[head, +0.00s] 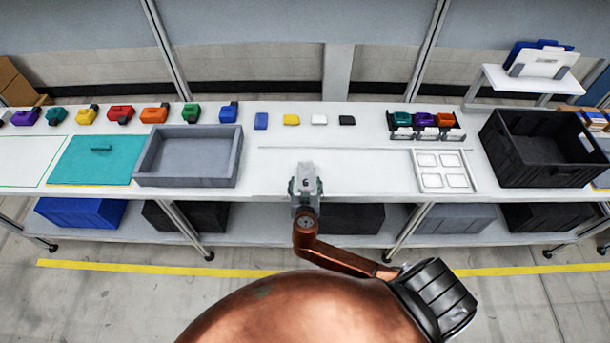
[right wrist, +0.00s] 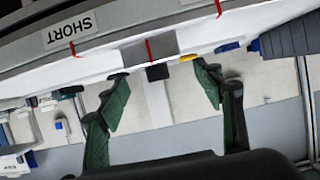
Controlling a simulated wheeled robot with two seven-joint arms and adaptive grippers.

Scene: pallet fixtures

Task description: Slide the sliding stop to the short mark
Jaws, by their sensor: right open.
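The rail (head: 350,149) is a thin strip along the white table in the head view. In the right wrist view its face shows close up and tilted, with a "SHORT" label (right wrist: 72,30) and a red mark line beside it. A darker grey block (right wrist: 160,44), which looks like the sliding stop, sits on the rail to the right of that label, with another red line in front of it. My right gripper (right wrist: 160,72) is open, its green-padded fingers apart with nothing between them. In the head view my right gripper (head: 305,184) is in front of the rail. I cannot make out the stop there. My left gripper is not in view.
A grey bin (head: 187,181) stands left of the rail. A white tray with square pockets (head: 443,151) and a black crate (head: 545,175) stand to the right. Several small coloured blocks line the back of the table. The white surface around the rail is mostly clear.

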